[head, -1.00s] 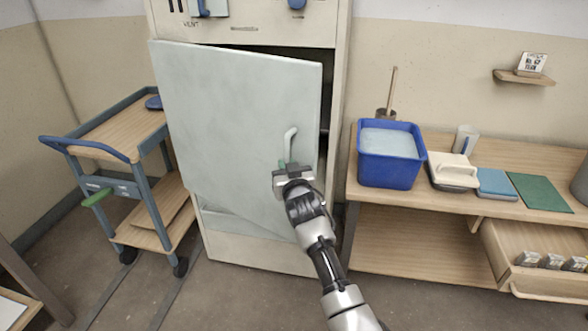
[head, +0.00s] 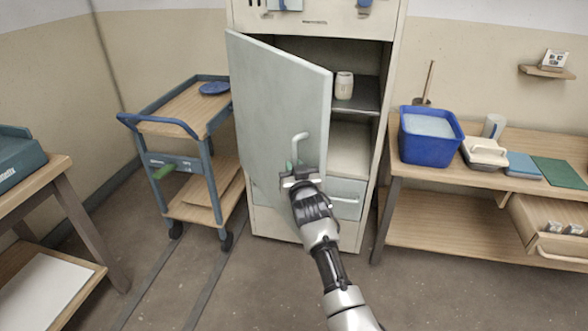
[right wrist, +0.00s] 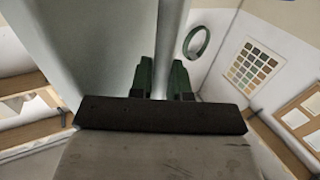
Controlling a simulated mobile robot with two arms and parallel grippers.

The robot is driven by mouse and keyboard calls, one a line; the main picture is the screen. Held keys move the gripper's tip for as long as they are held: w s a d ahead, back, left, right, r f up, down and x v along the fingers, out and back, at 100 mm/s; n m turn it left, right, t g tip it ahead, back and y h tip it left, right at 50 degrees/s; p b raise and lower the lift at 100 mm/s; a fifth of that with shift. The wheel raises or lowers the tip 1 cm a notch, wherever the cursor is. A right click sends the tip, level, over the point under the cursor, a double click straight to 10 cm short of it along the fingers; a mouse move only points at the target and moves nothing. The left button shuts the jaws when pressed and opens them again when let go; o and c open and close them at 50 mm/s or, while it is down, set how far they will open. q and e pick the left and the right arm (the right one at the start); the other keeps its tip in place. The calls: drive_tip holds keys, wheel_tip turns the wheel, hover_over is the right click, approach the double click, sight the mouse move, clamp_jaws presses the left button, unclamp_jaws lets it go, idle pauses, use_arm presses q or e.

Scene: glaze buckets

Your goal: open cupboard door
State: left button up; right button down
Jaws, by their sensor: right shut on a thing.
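The pale cupboard door (head: 275,105) stands partly open, hinged on its left side, with its free edge swung out toward me. Its white handle (head: 300,139) is near the free edge. My right gripper (head: 298,172) is at the lower part of the handle. In the right wrist view, the green fingers (right wrist: 162,78) close on either side of the pale handle bar (right wrist: 170,50). Inside the cupboard (head: 385,120), a jar (head: 344,86) stands on a dark shelf (head: 368,97), above a drawer (head: 345,200). My left gripper is not in view.
A blue-framed trolley (head: 190,130) stands left of the cupboard. A bench (head: 400,165) with a blue tub (head: 430,140) stands close on the right. A wooden table (head: 50,178) is at the left. The floor in front is clear.

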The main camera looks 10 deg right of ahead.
drive_tip(key=shift+r, duration=0.2)
drive_tip(key=c, duration=1.4)
unclamp_jaws()
drive_tip(key=shift+c, duration=0.2)
drive_tip(key=o, duration=0.3)
drive_tip(key=shift+w+a+f, duration=0.1)
drive_tip(key=shift+w+f, duration=0.05)
drive_tip(key=shift+w, duration=0.05)
drive_tip(key=shift+o, duration=0.2)
drive_tip(key=shift+s, duration=0.15)
drive_tip(key=s, duration=1)
drive_tip(key=shift+s+p, duration=0.35)
